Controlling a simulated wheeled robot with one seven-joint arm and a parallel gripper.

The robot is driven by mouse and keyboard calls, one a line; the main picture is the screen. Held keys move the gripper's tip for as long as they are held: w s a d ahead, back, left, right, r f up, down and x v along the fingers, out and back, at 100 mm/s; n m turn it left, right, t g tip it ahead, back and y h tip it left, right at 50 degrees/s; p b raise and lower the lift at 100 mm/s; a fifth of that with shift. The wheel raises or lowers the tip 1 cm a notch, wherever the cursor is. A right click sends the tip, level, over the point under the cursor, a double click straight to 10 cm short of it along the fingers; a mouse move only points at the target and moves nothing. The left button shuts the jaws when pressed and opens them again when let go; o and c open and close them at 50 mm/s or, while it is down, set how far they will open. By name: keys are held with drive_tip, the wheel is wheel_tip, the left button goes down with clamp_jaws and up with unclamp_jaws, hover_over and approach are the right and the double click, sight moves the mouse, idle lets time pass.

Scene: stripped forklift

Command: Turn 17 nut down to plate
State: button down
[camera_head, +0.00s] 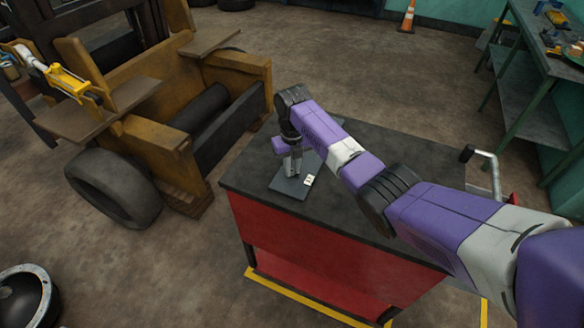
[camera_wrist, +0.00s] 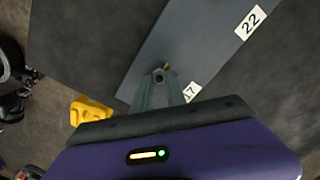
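The grey plate (camera_head: 284,187) lies on the black top of a red workbench in the head view. It also shows in the wrist view (camera_wrist: 205,45), with a white "22" label (camera_wrist: 250,22) and a "17" label (camera_wrist: 191,92) partly hidden by my gripper. My gripper (camera_head: 292,170) points down over the plate, beside a white label (camera_head: 308,180). In the wrist view the fingertips (camera_wrist: 158,76) are close together at a small round dark end near the "17" label. This may be the 17 nut or its stud; the fingers hide the rest, and their grip is unclear.
The bench top (camera_head: 400,238) is clear around the plate. A stripped yellow forklift (camera_head: 160,135) stands to the left. A green shelf table (camera_head: 540,70) is at the right. A yellow object (camera_wrist: 90,110) shows beyond the bench in the wrist view.

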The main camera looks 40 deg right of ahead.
drive_tip(key=shift+m, duration=0.7)
drive_tip(key=m, duration=0.3)
drive_tip(key=shift+a+m, duration=0.1)
drive_tip(key=shift+m, duration=0.2)
drive_tip(key=c, duration=1.3)
unclamp_jaws()
drive_tip(key=shift+r+b, duration=0.65)
drive_tip(key=shift+r, duration=3.2)
